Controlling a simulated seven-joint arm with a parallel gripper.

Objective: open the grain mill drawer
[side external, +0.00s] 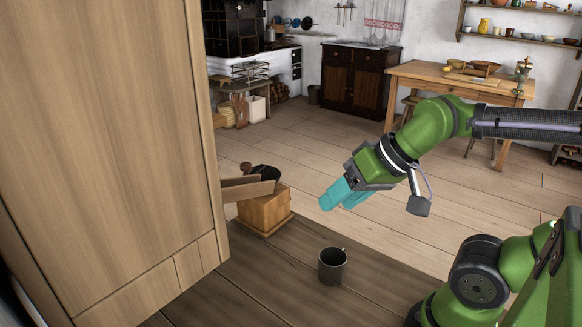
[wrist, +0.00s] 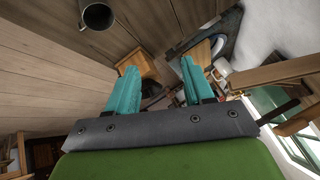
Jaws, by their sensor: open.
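The grain mill (side external: 265,212) is a small wooden box with a dark top, standing on the dark wooden surface left of my gripper in the side view. A pale wooden board (side external: 247,190) and a tall cabinet hide part of it. I cannot make out its drawer. In the wrist view a wooden part that looks like the mill (wrist: 138,60) lies beyond the left finger, partly hidden by it. My gripper (side external: 342,200) has teal fingers and is open and empty, above and to the right of the mill, apart from it. Its fingers also show in the wrist view (wrist: 158,68).
A dark metal mug (side external: 332,268) stands on the surface in front of the mill, also in the wrist view (wrist: 97,15). The tall wooden cabinet (side external: 110,140) fills the left side. The surface between mill and mug looks clear. A wooden table (side external: 440,75) stands farther back.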

